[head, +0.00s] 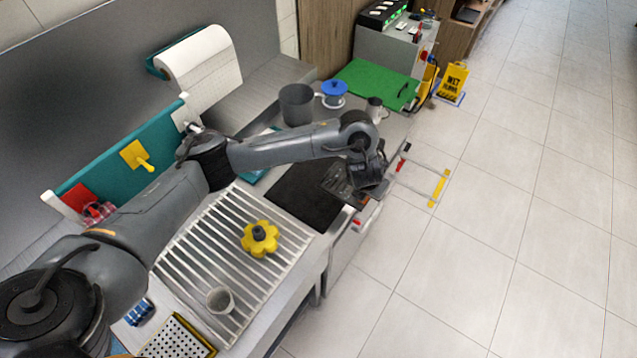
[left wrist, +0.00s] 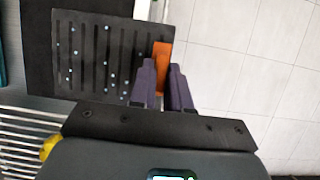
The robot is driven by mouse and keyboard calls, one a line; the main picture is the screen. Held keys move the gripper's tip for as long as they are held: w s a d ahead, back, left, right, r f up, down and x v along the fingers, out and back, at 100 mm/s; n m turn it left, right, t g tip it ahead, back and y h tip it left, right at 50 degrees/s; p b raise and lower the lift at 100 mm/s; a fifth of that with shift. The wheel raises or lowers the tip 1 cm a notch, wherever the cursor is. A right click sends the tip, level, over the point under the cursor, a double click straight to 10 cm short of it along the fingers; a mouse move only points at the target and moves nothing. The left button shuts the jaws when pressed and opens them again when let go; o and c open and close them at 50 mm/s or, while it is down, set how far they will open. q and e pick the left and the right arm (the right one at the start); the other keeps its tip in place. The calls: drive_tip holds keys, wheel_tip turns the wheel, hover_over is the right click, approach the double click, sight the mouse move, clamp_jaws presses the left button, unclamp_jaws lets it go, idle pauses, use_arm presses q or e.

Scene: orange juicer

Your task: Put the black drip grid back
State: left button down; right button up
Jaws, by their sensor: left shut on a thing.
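The black drip grid (left wrist: 95,60) has long slots and small pale drops or specks, with an orange tab (left wrist: 161,66) on its right edge in the left wrist view. My left gripper (left wrist: 162,76) has its two purple fingers shut on that tab. In the head view the grid (head: 340,181) shows partly beside my left gripper (head: 368,178), over the right end of a dark mat-like surface (head: 296,197). Whether the grid touches that surface is unclear. My right gripper is not in view.
A ribbed metal drainer (head: 205,265) holds a yellow knob-like part (head: 260,238) and a grey cup (head: 219,299). A grey pot (head: 297,104), a blue-topped item (head: 334,92) and a green board (head: 375,84) stand behind. The counter's front edge drops to a tiled floor (head: 480,250).

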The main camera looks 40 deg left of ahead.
sight(331, 176)
use_arm(q)
drive_tip(key=a+f+b, duration=0.1)
drive_tip(key=a, duration=0.1)
drive_tip(key=a+f+b, duration=0.1)
drive_tip(key=a+f, duration=0.1)
drive_tip(key=shift+s+a+f+b, duration=0.1)
drive_tip(key=shift+a+f+b, duration=0.1)
drive_tip(key=shift+a+b, duration=0.15)
drive_tip(key=a+f, duration=0.1)
drive_tip(key=a, duration=0.1)
drive_tip(key=a+f, duration=0.1)
drive_tip(key=a, duration=0.2)
drive_tip(key=a+f, duration=0.2)
drive_tip(key=shift+a+b, duration=0.25)
drive_tip(key=shift+b, duration=0.05)
drive_tip(key=shift+f, duration=1.95)
drive_tip(key=c, duration=1.1)
unclamp_jaws()
